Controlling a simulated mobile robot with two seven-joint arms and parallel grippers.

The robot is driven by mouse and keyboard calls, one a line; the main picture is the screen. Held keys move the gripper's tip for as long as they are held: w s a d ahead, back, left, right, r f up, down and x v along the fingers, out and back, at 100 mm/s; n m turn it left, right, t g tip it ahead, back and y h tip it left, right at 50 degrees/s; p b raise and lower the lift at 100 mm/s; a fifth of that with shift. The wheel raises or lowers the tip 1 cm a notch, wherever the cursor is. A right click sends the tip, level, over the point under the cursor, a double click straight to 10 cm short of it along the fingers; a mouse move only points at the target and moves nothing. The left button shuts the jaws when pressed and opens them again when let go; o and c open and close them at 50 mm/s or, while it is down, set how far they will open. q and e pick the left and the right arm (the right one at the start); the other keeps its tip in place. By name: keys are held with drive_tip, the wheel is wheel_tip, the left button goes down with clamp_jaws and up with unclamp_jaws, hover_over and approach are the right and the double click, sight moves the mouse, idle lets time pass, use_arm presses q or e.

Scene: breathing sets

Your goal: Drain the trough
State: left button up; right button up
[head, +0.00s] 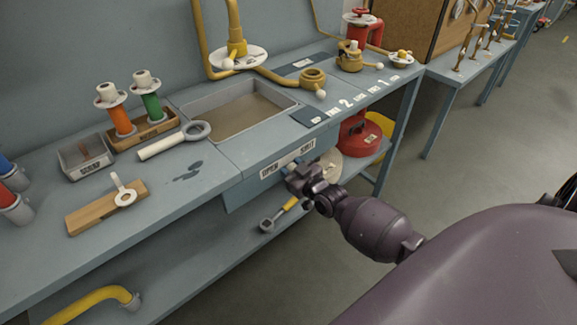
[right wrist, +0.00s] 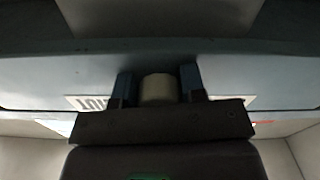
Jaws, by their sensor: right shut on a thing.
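The trough (head: 291,98) is a grey rectangular basin set into the blue bench, with a brownish surface inside it. A label strip on the bench front below it reads OPEN (head: 270,171) on the left and SHUT (head: 307,148) on the right. My right gripper (head: 292,171) is at this strip, between the two words. In the right wrist view my right gripper (right wrist: 158,88) is shut on a pale, rounded knob (right wrist: 158,90) between its two dark fingers. In the head view the gripper mostly hides the knob. My left gripper is not in view.
A grey ring with a white handle (head: 165,146) lies left of the trough. Orange (head: 121,120) and green (head: 152,106) spools stand in a wooden rack. A yellow-handled tool (head: 289,204) and red vessel (head: 352,145) show below the bench top. The floor in front is clear.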

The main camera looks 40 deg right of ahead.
drive_tip(key=m, duration=0.2)
drive_tip(key=shift+m, duration=0.4)
drive_tip(key=m, duration=0.2)
drive_tip(key=shift+m, duration=0.4)
drive_tip(key=m, duration=0.5)
drive_tip(key=shift+f+m, duration=0.1)
drive_tip(key=shift+m, duration=0.9)
drive_tip(key=o, duration=0.9)
